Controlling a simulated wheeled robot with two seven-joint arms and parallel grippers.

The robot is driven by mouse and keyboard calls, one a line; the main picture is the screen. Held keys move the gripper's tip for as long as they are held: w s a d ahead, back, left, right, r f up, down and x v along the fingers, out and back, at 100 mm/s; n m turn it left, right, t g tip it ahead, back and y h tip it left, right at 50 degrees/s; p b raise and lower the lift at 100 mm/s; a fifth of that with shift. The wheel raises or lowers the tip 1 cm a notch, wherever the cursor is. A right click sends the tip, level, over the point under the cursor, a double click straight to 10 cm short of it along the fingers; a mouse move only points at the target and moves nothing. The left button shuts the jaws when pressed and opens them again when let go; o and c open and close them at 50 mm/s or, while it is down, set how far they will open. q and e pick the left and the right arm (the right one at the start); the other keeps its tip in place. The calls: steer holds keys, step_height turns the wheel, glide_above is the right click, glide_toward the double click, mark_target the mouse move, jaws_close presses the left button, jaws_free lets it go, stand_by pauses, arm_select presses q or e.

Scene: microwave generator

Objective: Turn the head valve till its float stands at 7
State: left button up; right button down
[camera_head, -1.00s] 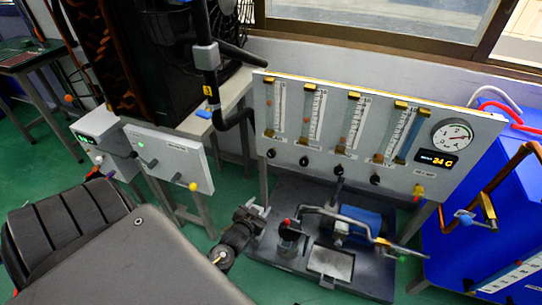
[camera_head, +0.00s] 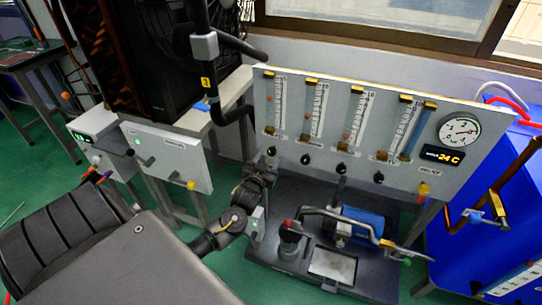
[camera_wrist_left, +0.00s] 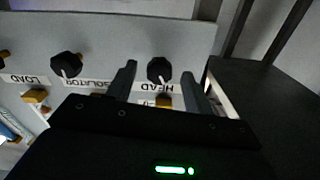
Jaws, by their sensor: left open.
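The head valve is a black knob (camera_head: 271,151) at the left end of the knob row on the grey flow panel (camera_head: 410,178). Its HEAD label reads upside down in the left wrist view, where the knob (camera_wrist_left: 159,70) shows between my fingers. My left gripper (camera_wrist_left: 158,82) is open, one finger to each side of the knob; contact cannot be told. In the head view the gripper (camera_head: 263,164) is by the panel's lower left corner. The head valve's flow tube (camera_head: 276,103) stands above the knob; its float is too small to read. My right gripper is not in view.
Other black knobs, such as the neighbouring one (camera_head: 306,159), continue the row to the right. A pump with a blue motor (camera_head: 366,222) and pipes stands below the panel.

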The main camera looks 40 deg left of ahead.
arm_select(q)
steer(key=shift+x, duration=1.4)
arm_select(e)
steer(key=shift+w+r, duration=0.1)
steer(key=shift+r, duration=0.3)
arm_select(q)
steer(key=shift+c, duration=0.3)
steer(key=c, duration=0.9)
steer(key=shift+r+n, duration=0.1)
steer(key=shift+n, duration=0.2)
steer(key=shift+n+p, duration=0.3)
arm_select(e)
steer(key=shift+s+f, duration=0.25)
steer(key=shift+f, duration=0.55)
